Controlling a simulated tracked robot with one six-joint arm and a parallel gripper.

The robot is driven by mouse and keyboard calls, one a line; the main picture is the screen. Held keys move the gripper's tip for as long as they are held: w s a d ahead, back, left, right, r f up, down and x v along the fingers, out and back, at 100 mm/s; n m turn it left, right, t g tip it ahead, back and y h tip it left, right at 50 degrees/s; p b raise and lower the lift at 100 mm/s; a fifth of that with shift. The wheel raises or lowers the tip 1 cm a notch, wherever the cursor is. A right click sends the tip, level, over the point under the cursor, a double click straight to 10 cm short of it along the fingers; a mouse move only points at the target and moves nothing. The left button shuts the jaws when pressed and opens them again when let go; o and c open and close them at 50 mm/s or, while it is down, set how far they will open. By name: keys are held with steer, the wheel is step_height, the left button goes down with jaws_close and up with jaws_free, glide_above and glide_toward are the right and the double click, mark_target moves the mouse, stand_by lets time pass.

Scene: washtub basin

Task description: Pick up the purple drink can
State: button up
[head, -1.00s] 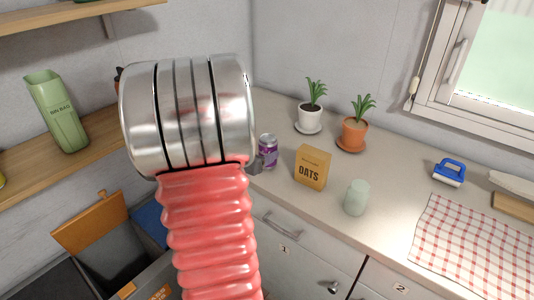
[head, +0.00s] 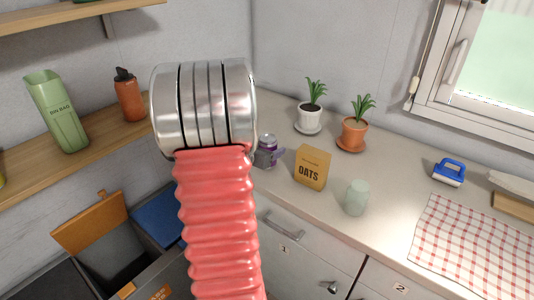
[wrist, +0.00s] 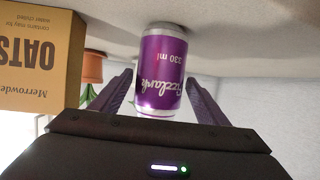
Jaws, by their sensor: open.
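The purple drink can (head: 268,143) stands on the counter, left of the oats box, partly hidden by my gripper (head: 268,158) in the head view. In the wrist view, which is upside down, the can (wrist: 160,72) is close and sits between the two fingers of my gripper (wrist: 158,88). The fingers are apart, one on each side of the can, with a visible gap on both sides. My arm hides part of the counter left of the can in the head view.
The oats box (head: 312,167) stands just right of the can; it also shows in the wrist view (wrist: 38,55). A wall (head: 320,50) is behind.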

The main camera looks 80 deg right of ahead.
steer(key=shift+d, duration=0.2)
steer(key=shift+c, duration=0.5)
steer(key=c, duration=1)
step_height(320, 180, up, 10)
steer(key=shift+f, duration=0.1)
stand_by(0.7)
